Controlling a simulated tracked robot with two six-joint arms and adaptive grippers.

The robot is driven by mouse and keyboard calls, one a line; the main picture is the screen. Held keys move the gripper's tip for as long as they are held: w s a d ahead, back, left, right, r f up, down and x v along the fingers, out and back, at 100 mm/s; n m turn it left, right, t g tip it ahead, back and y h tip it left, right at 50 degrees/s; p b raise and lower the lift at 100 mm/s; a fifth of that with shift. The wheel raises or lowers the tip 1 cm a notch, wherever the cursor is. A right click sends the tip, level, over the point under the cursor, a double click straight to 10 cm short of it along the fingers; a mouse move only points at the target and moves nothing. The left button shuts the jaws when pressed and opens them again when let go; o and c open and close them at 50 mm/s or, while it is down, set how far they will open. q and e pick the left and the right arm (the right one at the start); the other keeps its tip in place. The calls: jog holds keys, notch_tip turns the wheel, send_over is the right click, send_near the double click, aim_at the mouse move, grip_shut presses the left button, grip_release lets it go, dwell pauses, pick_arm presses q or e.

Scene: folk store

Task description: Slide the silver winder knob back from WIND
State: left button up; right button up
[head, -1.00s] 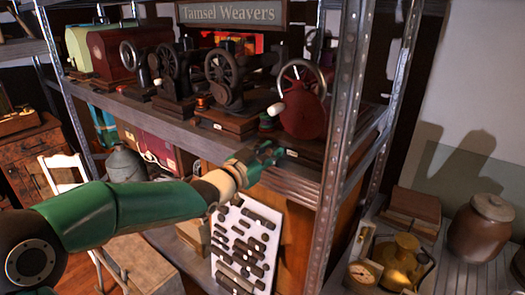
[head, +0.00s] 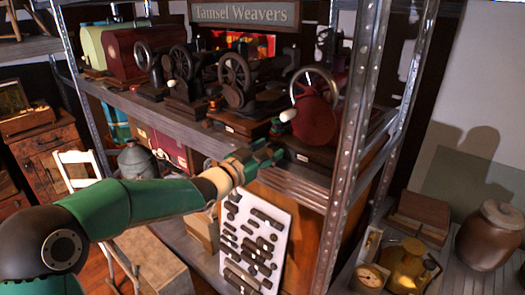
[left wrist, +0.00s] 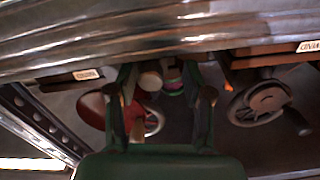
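My left gripper (head: 268,155) is at the front edge of the shelf, just below and in front of a red hand-crank machine (head: 314,112) with a silver wheel and cream handle (head: 288,115). In the left wrist view its fingers (left wrist: 165,100) are spread apart. Between them, farther in, show a cream round end (left wrist: 150,80) and a small pink-and-green spool (left wrist: 173,82); I cannot tell whether either touches a finger. I cannot pick out the silver winder knob for certain. My right gripper is not in view.
The metal shelf edge (head: 190,133) runs close to my gripper, and a perforated upright (head: 352,120) stands to its right. Other dark crank machines (head: 236,80) stand to the left. A white board of dark parts (head: 252,240) hangs below the shelf.

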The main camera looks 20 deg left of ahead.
pick_arm(q)
jog(key=shift+s+d, duration=0.1)
jog(key=v, duration=1.2)
jog(key=shift+f, duration=0.1)
dwell(0.3)
